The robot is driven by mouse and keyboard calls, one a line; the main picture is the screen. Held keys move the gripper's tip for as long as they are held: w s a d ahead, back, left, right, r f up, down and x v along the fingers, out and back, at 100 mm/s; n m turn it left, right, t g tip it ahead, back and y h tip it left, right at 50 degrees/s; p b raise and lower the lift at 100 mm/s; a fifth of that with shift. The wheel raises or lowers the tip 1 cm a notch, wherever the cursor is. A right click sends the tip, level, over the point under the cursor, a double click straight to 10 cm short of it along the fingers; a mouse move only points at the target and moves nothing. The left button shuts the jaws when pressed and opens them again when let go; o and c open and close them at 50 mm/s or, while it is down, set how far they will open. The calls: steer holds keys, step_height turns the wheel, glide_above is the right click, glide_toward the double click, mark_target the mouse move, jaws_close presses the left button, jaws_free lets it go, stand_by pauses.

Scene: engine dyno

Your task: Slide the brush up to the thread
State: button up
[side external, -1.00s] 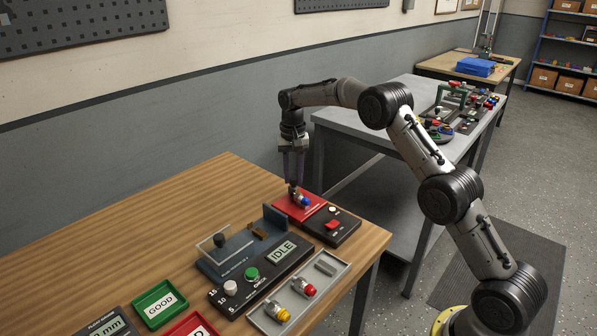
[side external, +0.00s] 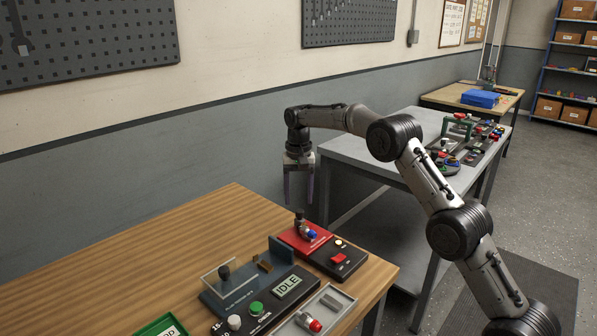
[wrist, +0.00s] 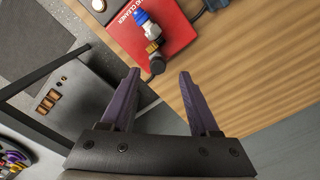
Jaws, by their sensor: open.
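The red cleaner unit (side external: 290,240) sits at the far right end of the wooden bench. A metal fitting with a blue end (side external: 311,234) lies on it, and a dark knob (side external: 299,214) stands at its back end. In the wrist view the blue end (wrist: 147,22) and the dark knob (wrist: 157,67) lie in one line. I cannot tell which part is the brush and which is the thread. My gripper (side external: 299,201) is open and empty, pointing down above the knob and apart from it. The wrist view shows its two purple fingers (wrist: 158,75) spread.
A black box with a red switch (side external: 338,258) adjoins the red unit. A dark fixture with a clear guard and an IDLE display (side external: 287,287) stands in front. A grey tray (side external: 338,296) holds a red-ended fitting (side external: 314,325). The bench's left part is bare wood (side external: 130,270).

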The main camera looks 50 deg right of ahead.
step_height(320, 180, up, 10)
stand_by(0.4)
steer(key=shift+a, duration=0.1)
step_height(320, 180, up, 8)
steer(key=t, duration=0.1)
glide_above(298, 212)
steer(key=s+a, duration=0.2)
steer(key=s+a+r+n+t, duration=0.15)
steer(key=s+a+r, duration=0.35)
steer(key=s+r, duration=0.5)
steer(key=s+a+r+n+t, duration=0.1)
steer(key=s+a+r, duration=0.1)
steer(key=s, duration=0.7)
steer(key=s+a+f+n+t, duration=0.1)
steer(key=s+f+n, duration=0.1)
steer(key=s+f, duration=0.35)
steer(key=s+a+f+n+t, duration=0.1)
steer(key=s+a+f, duration=0.1)
steer(key=s, duration=0.7)
steer(key=s+f+n, duration=0.3)
steer(key=s+f, duration=0.2)
steer(key=f, duration=0.7)
steer(key=shift+f, duration=0.15)
